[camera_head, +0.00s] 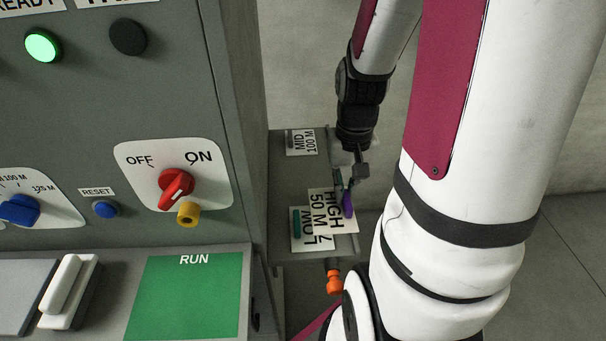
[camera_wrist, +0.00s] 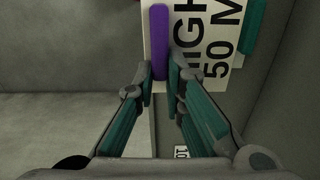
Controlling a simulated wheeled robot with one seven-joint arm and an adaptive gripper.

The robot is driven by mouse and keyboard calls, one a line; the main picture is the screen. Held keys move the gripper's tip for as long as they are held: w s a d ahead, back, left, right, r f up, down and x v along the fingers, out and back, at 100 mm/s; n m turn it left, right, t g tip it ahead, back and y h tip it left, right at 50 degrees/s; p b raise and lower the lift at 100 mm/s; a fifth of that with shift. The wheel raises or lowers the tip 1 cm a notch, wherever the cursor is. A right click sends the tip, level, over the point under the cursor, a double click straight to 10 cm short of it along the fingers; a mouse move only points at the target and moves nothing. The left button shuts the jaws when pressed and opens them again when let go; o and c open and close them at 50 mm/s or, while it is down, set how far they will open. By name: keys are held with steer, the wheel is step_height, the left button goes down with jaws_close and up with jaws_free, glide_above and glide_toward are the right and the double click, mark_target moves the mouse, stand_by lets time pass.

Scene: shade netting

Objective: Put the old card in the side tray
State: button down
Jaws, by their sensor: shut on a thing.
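My gripper (camera_head: 347,182) is over the side tray (camera_head: 283,190) on the right of the cabinet. It is shut on the purple grip (camera_head: 348,204) of a white card (camera_head: 334,222) lettered HIGH and 50 M. In the wrist view, the purple grip (camera_wrist: 159,42) is between the teal-padded fingertips (camera_wrist: 160,78), at the card's (camera_wrist: 209,62) edge. The HIGH card overlaps a white LOW card (camera_head: 302,244) with a teal grip (camera_head: 297,222) in the tray. I cannot tell whether the HIGH card touches the tray or the LOW card.
A MID 100 M card (camera_head: 301,142) is at the tray's back. The grey cabinet (camera_head: 90,110) left of the tray has a red ON/OFF knob (camera_head: 176,188), a blue reset button (camera_head: 105,209) and a green RUN panel (camera_head: 188,300). An orange fitting (camera_head: 334,282) is below the tray.

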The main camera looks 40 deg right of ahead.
glide_above(313, 171)
steer(key=shift+f, duration=0.75)
steer(key=shift+f+p, duration=0.4)
steer(key=shift+f, duration=1.35)
steer(key=shift+f, duration=0.2)
steer(key=c, duration=1.7)
jaws_free()
steer(key=shift+o, duration=0.2)
step_height(313, 171, up, 12)
steer(key=shift+r+b, duration=0.2)
steer(key=shift+b, duration=0.25)
